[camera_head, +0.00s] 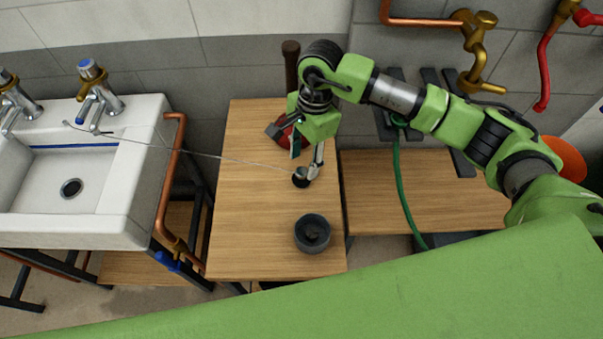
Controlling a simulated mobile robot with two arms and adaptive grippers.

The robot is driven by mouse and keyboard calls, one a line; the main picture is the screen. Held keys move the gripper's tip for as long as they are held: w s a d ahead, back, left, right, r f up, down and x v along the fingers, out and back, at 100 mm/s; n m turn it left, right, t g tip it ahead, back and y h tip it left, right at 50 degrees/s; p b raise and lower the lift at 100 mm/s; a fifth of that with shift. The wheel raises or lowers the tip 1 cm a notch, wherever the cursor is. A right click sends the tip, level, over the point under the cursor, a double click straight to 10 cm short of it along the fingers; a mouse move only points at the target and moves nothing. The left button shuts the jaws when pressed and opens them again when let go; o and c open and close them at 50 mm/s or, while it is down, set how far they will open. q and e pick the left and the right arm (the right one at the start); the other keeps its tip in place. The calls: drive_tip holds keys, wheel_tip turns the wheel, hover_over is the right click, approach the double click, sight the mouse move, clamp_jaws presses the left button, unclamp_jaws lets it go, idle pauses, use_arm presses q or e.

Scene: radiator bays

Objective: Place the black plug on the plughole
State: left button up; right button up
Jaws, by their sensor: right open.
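The black plug (299,180) is on the wooden bench top, at the end of a thin chain (215,155) that runs left to the sink. The plughole (71,188) is a dark round drain in the floor of the white sink (130,233) at the left, and it is uncovered. My right gripper (306,167) points down over the bench with its fingers open, right at the plug. The fingers partly overlap the plug, and I cannot tell whether they touch it. My left gripper is not in view.
A dark round pot (313,234) stands on the wooden bench (240,255) in front of the plug. A red item (282,131) lies behind my gripper. A copper pipe (168,185) rises between sink and bench. Taps (98,92) stand at the sink's back edge.

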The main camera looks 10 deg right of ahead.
sight(302, 172)
drive_tip(key=f, duration=0.1)
drive_tip(key=f+p, duration=0.1)
drive_tip(key=f, duration=0.1)
drive_tip(key=shift+s+a+f, duration=0.25)
drive_tip(key=shift+s+a, duration=0.1)
drive_tip(key=shift+a, duration=0.05)
drive_tip(key=shift+f+p, duration=0.3)
drive_tip(key=shift+f, duration=0.15)
drive_tip(key=shift+c, duration=0.3)
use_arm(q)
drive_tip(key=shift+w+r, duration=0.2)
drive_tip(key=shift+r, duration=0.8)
use_arm(e)
clamp_jaws()
